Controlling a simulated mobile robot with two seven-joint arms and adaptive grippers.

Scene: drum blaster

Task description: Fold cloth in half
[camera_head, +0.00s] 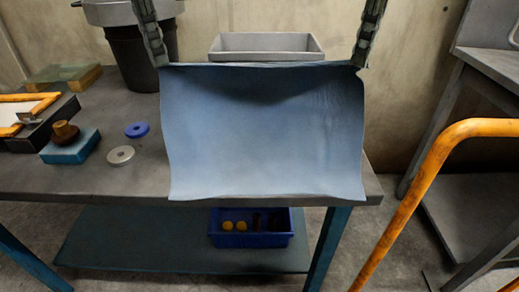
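A blue cloth (262,140) is spread out in the middle of the view, unfolded. Its near edge reaches about the front edge of the workbench, and its surface curves up toward the far edge. My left gripper (163,62) is at the far left corner of the cloth and appears shut on it. My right gripper (358,66) is at the far right corner and appears shut on it. Both come in from the top of the view, and their upper parts are cut off. The underside of the cloth is hidden.
The workbench (60,180) holds a grey bin (266,42) behind the cloth. A blue disc (137,130), a grey disc (121,155), a teal block (70,147) and a dark bucket (128,50) stand left. An orange rail (420,180) rises at right.

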